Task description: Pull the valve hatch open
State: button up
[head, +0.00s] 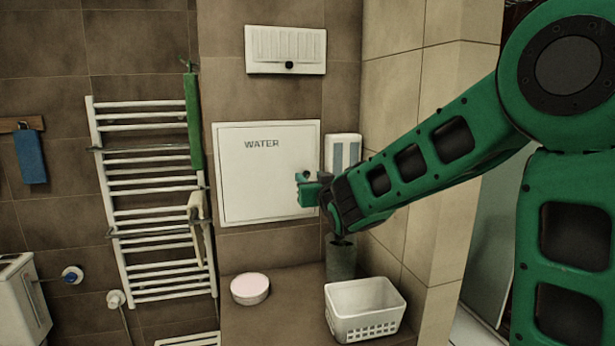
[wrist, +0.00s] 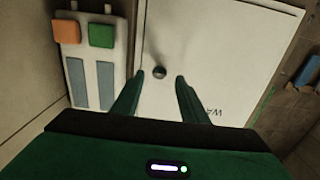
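The valve hatch (head: 262,185) is a white square panel marked WATER on the tiled wall, and it looks shut in its frame. In the wrist view the hatch (wrist: 215,55) fills the upper middle, with its small round dark knob (wrist: 159,72) near one edge. My gripper (head: 308,188) is in front of the hatch's right side in the head view and hides the knob there. In the wrist view the two green fingers of my gripper (wrist: 160,85) are apart, with the knob seen in the gap between them. I cannot tell whether the knob lies within the fingers' depth.
A white dispenser (head: 343,151) is on the wall right beside the hatch; its orange and green buttons show in the wrist view. A towel rail (head: 150,215) stands left. Below are a ledge with a white basket (head: 364,309), a dark cup (head: 341,262) and a round tin (head: 250,288).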

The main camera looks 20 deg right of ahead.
aim_at(306, 175)
jog(key=w, duration=0.3)
jog(key=shift+f, duration=0.25)
jog(key=shift+w+a, duration=0.1)
jog(key=shift+w, duration=0.5)
jog(key=shift+s+r, duration=0.25)
jog(key=shift+s, duration=0.05)
jog(key=shift+c, duration=0.6)
jog(key=shift+s+r, duration=0.1)
jog(key=shift+s, duration=0.05)
grip_shut()
jog(key=shift+d, duration=0.2)
